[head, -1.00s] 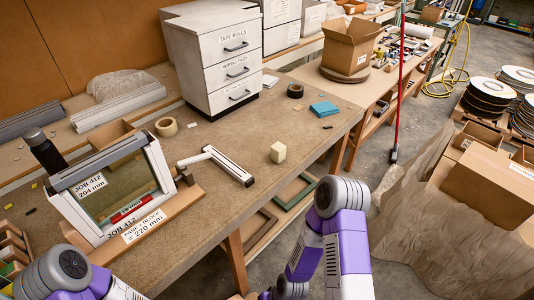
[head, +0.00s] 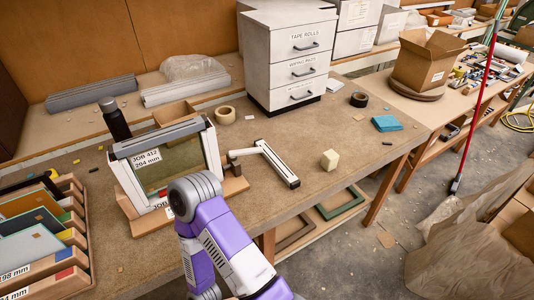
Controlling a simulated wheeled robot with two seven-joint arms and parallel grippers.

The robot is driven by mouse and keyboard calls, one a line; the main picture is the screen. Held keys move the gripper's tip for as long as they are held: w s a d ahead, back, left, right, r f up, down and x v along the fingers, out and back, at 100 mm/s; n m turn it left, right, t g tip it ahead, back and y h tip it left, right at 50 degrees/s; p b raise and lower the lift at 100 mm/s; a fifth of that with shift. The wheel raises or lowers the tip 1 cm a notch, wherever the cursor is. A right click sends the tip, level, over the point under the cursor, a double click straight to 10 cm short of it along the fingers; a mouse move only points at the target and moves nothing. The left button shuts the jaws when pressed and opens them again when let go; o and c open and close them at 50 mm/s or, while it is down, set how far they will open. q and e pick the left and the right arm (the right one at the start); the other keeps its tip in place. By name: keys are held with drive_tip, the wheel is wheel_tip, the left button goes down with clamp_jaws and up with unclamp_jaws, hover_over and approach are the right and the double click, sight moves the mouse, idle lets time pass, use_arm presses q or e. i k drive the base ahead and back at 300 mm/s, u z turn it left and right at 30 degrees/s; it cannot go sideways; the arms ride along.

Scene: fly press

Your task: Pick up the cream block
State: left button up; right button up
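The cream block (head: 330,160) is a small pale cube on the brown workbench (head: 310,190), near its front edge. It stands alone, to the right of a white hinged arm (head: 277,163) that lies on the bench. Nothing is touching it. A purple and grey link of one of my arms shows at the lower middle, well to the left of the block. Neither of my grippers is in view, so I cannot see whether they are open or shut.
A glass-fronted frame (head: 160,165) marked JOB 412 stands left of the hinged arm. Behind are a tape roll (head: 225,115) and white drawers (head: 295,65). A dark roll (head: 359,99) and blue pad (head: 387,123) lie right. A panel rack (head: 60,265) fills the lower left.

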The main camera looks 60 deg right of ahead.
sight(329, 159)
drive_tip(key=u, duration=0.25)
drive_tip(key=k, duration=1.25)
drive_tip(key=z, duration=1.2)
